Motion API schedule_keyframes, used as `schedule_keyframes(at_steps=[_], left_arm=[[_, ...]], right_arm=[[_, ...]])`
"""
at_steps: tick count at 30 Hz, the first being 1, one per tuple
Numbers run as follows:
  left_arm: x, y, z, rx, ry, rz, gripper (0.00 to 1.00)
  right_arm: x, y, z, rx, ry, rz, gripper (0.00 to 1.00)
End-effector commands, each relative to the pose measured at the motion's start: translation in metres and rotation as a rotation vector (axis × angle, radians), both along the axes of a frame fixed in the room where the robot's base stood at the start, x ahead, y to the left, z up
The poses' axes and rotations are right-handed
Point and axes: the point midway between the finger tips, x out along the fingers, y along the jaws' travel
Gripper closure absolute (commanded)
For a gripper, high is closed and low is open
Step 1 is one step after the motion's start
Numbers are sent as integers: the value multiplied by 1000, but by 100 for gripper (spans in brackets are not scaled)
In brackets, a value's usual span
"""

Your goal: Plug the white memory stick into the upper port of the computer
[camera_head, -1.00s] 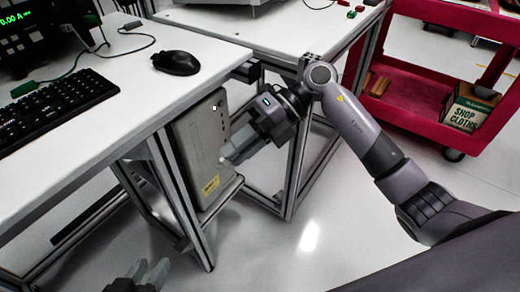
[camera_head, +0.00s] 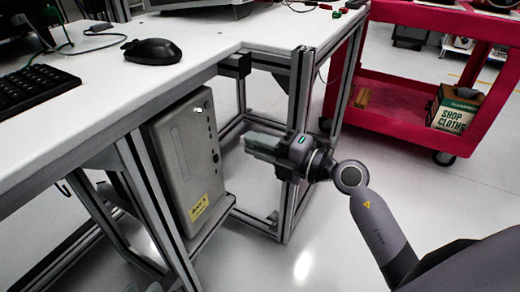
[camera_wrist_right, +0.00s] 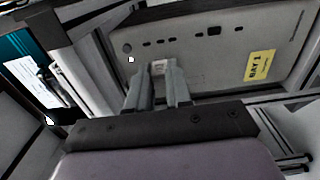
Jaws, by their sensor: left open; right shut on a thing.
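The computer (camera_head: 180,160) is a grey upright tower under the bench, with a yellow label low on its front. In the right wrist view its front (camera_wrist_right: 235,55) shows several dark slots and a small white square. My right gripper (camera_head: 249,143) is to the right of the tower, pointing left, with a visible gap in the head view. In the right wrist view its fingers (camera_wrist_right: 158,78) are close together on the pale memory stick (camera_wrist_right: 158,67), which is mostly hidden. I cannot tell whether it touches a port. My left gripper (camera_head: 155,287) barely shows at the bottom edge.
The bench leg (camera_head: 155,205) stands left of the tower, and another metal frame leg (camera_head: 297,150) is close behind my right gripper. A keyboard (camera_head: 40,88) and mouse (camera_head: 151,51) lie on the bench. A red cart (camera_head: 400,120) stands at the right. The floor below is clear.

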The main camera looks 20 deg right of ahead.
Motion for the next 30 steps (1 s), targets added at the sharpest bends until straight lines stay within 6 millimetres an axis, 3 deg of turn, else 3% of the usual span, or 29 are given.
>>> schedule_keyframes(at_steps=[10,18,30], left_arm=[[2,-8,-2,-53,-4,-18,57],[0,1,4,7,0,2,57],[0,7,1,38,-1,17,57]], right_arm=[[28,23,-1,0,0,4,100],[46,37,2,0,2,3,100],[53,43,0,-1,2,4,100]])
